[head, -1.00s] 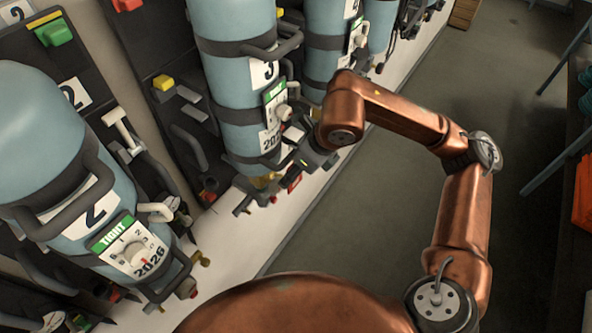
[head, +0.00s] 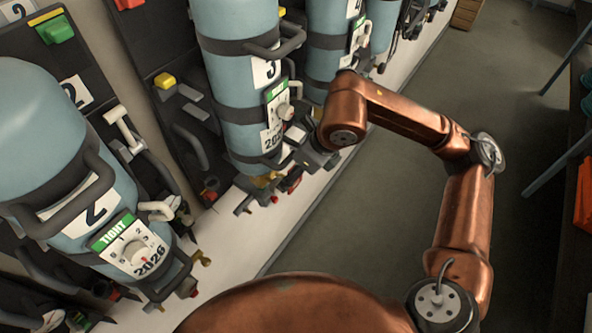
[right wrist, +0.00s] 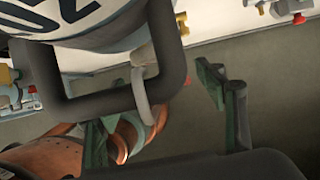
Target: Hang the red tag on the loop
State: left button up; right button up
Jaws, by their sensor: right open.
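My right gripper (head: 300,158) is at the lower front of the pale blue cylinder 3 (head: 222,70). A pale ring-shaped loop (right wrist: 143,88) hangs on a thick dark handle bar (right wrist: 105,103), between the fingers in the picture. A small red patch (head: 292,181) shows just below the gripper; I cannot tell whether it is the red tag. No tag is clearly visible in the wrist view. My left gripper is out of view.
Cylinder 2 (head: 60,130) stands at the left with a dark handle, a dial label (head: 130,248) and a pale loop (head: 157,211). More cylinders stand in a row behind cylinder 3. A table leg (head: 560,162) is at far right.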

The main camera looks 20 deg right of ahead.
jog(key=v, duration=1.2)
